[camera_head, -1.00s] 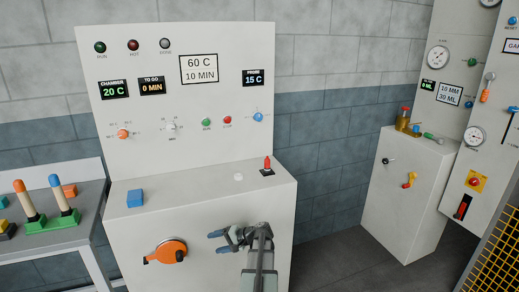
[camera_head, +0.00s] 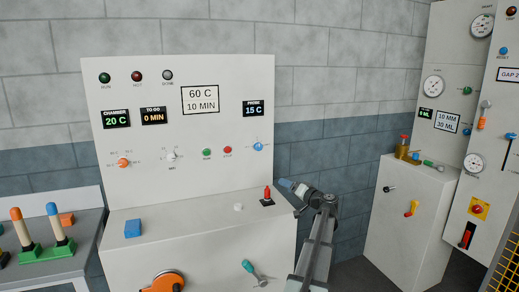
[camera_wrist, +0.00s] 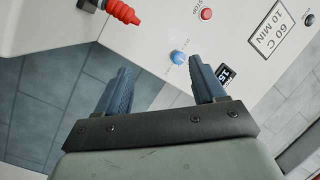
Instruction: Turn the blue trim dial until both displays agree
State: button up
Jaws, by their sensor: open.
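The blue trim dial (camera_head: 258,146) is on the upright white panel, low at its right side. It also shows in the wrist view (camera_wrist: 178,57), between and beyond my fingertips. The green CHAMBER display (camera_head: 116,118) reads 20 C. The blue-white PROBE display (camera_head: 254,108), above the dial, reads 15 C. It is partly hidden behind a finger in the wrist view (camera_wrist: 226,74). My gripper (camera_head: 288,184) is open and empty, below and to the right of the dial in the head view. It is apart from the dial.
A red-topped part (camera_head: 267,196) stands on the cabinet ledge close to my gripper. A white button (camera_head: 238,207) and a blue block (camera_head: 133,229) are on the same ledge. Green and red buttons (camera_head: 227,150) sit left of the dial. The panel front near the dial is clear.

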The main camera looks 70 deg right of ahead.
aim_at(259, 147)
jog(key=w+d+r+n+g+h, duration=0.3)
jog(key=w+d+r+n+h, duration=0.25)
jog(key=w+r+n, duration=0.4)
jog(key=shift+m+y, duration=0.35)
jog(key=shift+m, duration=0.5)
jog(key=x, duration=1.5)
jog(key=shift+w+a+r, duration=0.1)
jog(key=shift+w+a, duration=0.15)
jog(key=c, duration=1)
